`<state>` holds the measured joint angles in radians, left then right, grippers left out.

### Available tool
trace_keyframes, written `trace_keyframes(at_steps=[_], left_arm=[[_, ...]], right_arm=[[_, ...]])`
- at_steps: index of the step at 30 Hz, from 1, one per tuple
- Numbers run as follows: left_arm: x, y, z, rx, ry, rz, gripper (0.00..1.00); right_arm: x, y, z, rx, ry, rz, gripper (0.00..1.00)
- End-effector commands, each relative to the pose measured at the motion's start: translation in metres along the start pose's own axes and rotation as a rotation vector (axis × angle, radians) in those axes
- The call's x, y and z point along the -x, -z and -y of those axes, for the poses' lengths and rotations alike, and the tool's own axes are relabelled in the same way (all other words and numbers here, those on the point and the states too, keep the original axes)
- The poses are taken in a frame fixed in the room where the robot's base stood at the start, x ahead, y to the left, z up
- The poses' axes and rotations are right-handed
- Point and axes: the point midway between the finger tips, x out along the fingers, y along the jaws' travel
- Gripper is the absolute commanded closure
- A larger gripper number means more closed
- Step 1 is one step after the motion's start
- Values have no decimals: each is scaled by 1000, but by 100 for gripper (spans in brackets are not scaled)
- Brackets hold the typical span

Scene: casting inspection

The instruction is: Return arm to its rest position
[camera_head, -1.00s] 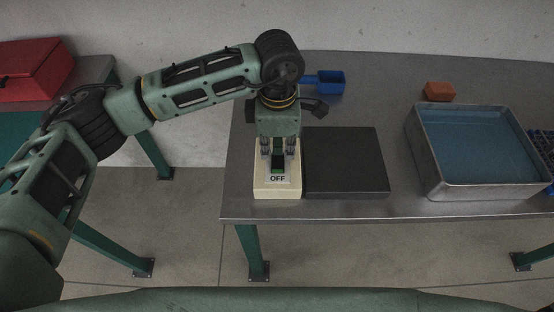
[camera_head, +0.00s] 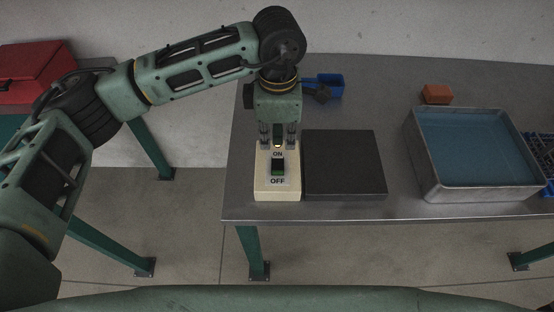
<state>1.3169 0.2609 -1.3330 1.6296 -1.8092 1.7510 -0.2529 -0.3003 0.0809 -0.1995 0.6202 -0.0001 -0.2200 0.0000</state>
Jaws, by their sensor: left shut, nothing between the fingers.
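My left arm comes in from the left and bends down over the table. My left gripper (camera_head: 278,142) is shut and empty, at the far end of a cream switch box (camera_head: 263,186). Whether it touches the box I cannot tell. The box has a dark rocker switch (camera_head: 278,167) with a green part, between the labels ON at the far side and OFF at the near side. Both labels and the switch are visible. My right gripper is not in view.
A dark flat plate (camera_head: 344,163) lies right of the box. A metal tray with blue contents (camera_head: 415,150) stands further right, with an orange block (camera_head: 437,94) behind it. A red box (camera_head: 35,70) sits at far left.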

Motion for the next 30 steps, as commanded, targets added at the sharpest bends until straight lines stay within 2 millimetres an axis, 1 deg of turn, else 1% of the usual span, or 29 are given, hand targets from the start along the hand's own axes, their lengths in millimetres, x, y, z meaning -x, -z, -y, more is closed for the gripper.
trace_keyframes(at_steps=[1,3,6,21,23,26,29,30], left_arm=[[6,0,0,0,-1,1,100],[12,0,0,0,-2,1,100],[16,0,0,0,-1,1,100],[16,0,0,0,0,1,100],[15,-3,2,-2,6,12,100],[9,-22,16,-13,46,90,100],[6,-64,48,-26,138,271,100],[10,-86,64,-26,189,372,100]], right_arm=[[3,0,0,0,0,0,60],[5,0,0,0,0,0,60],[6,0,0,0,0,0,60],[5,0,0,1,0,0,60],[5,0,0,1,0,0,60],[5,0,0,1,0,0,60],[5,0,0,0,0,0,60],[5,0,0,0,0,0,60]])
